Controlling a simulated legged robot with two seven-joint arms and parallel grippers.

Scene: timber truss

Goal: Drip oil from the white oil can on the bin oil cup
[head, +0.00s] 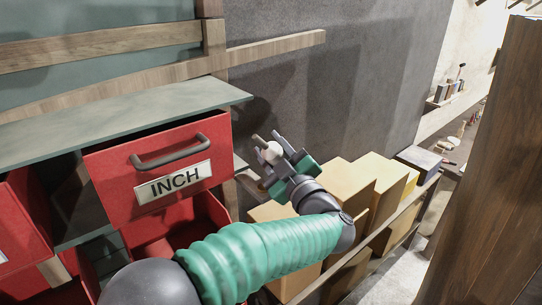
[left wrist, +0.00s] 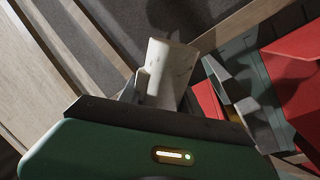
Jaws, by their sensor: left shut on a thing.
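My left gripper (head: 278,150) is shut on a small white object, which I take to be the white oil can (head: 270,153). It is held up in front of the grey wall, to the right of the red INCH bin. In the left wrist view the can (left wrist: 167,68) shows as a pale, tilted cylinder between the fingers. Its spout cannot be made out. I cannot pick out the bin oil cup in either view. A red bin (head: 112,184) labelled INCH, with a grey handle, sits under the greenish shelf. My right gripper is not in view.
Several tan boxes (head: 352,182) stand on a rack below and right of my left gripper. A greenish shelf board (head: 120,118) lies above the bins. A wooden beam (head: 270,48) juts across the wall. A large brown post (head: 490,170) blocks the right side.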

